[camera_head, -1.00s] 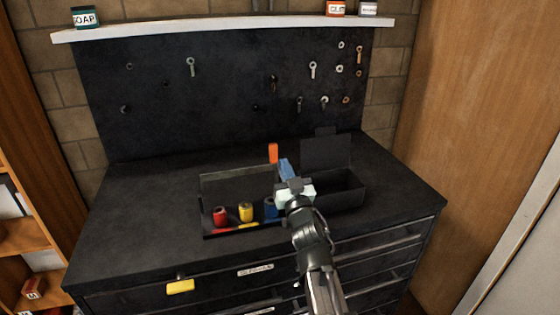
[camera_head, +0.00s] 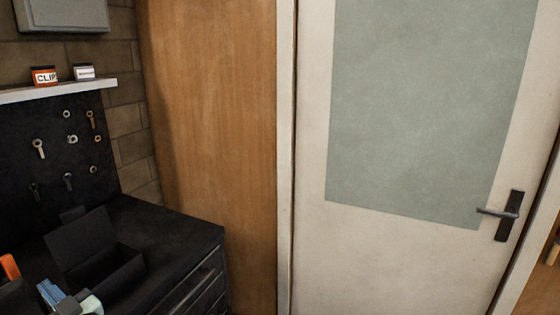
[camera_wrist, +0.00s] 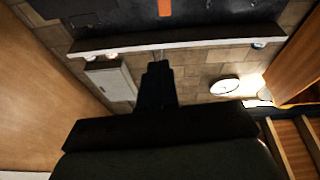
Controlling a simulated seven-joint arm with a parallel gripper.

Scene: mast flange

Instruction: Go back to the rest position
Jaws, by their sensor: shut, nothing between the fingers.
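My gripper (camera_head: 55,296) shows at the bottom left of the head view, with blue fingers and a pale mint hand. It is in front of the open-lidded black box (camera_head: 118,268) on the workbench (camera_head: 175,232). In the wrist view my gripper (camera_wrist: 158,75) is a dark shape pointing up the picture, its fingers together and nothing between them. Most of my arm is outside the head view.
An orange object (camera_head: 10,267) stands left of my gripper. Tools hang on the black pegboard (camera_head: 20,150) below a white shelf (camera_head: 60,90). A wooden panel (camera_head: 208,150) and a door with a dark handle (camera_head: 505,215) fill the right. A wall clock (camera_wrist: 224,87) shows in the wrist view.

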